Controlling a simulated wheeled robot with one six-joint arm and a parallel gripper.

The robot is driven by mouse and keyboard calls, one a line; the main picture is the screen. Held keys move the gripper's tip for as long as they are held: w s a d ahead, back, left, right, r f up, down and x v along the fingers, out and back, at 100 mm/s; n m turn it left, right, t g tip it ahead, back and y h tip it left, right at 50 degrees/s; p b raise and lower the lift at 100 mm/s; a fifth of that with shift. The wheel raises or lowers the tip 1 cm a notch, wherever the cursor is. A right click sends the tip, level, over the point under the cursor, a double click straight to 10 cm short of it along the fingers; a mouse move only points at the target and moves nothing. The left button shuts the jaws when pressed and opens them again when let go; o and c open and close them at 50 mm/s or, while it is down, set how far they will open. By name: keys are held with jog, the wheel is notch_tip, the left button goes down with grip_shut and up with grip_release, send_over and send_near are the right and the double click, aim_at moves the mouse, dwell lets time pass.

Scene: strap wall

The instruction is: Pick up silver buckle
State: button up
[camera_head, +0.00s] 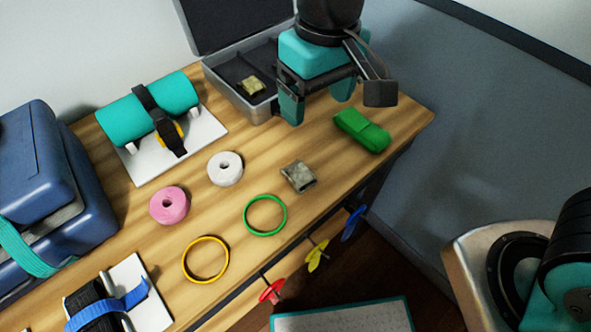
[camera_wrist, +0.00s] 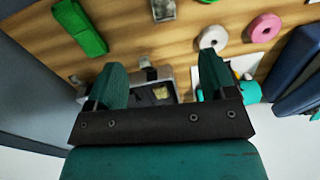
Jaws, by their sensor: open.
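The silver buckle (camera_head: 298,176) lies flat on the wooden table, right of the white roll and above the green ring. In the wrist view the buckle (camera_wrist: 163,10) shows at the top edge, partly cut off. My gripper (camera_head: 317,102) is open and empty, above the back of the table near the open case. In the wrist view its two teal fingers (camera_wrist: 162,62) are spread apart, with the buckle beyond their tips and nothing between them.
An open grey case (camera_head: 228,92) holds a brass-coloured buckle (camera_head: 250,86). A folded green strap (camera_head: 362,130) lies to the right. A white tape roll (camera_head: 225,168), pink roll (camera_head: 169,205), green ring (camera_head: 265,215) and yellow ring (camera_head: 205,259) lie nearby. Bare wood surrounds the silver buckle.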

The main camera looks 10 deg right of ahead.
notch_tip(320, 180, down, 2)
jog(key=a, duration=0.2)
send_over(298, 171)
jog(key=shift+h, duration=0.3)
notch_tip(298, 171, down, 11)
jog(key=shift+s+d+f, duration=0.1)
jog(key=shift+d, duration=0.05)
jog(key=shift+f+p, duration=0.7)
jog(key=shift+f, duration=2.1)
jog(key=c, duration=1)
jog(key=shift+a+r, duration=0.1)
jog(key=shift+a, duration=0.1)
jog(key=shift+c, duration=0.2)
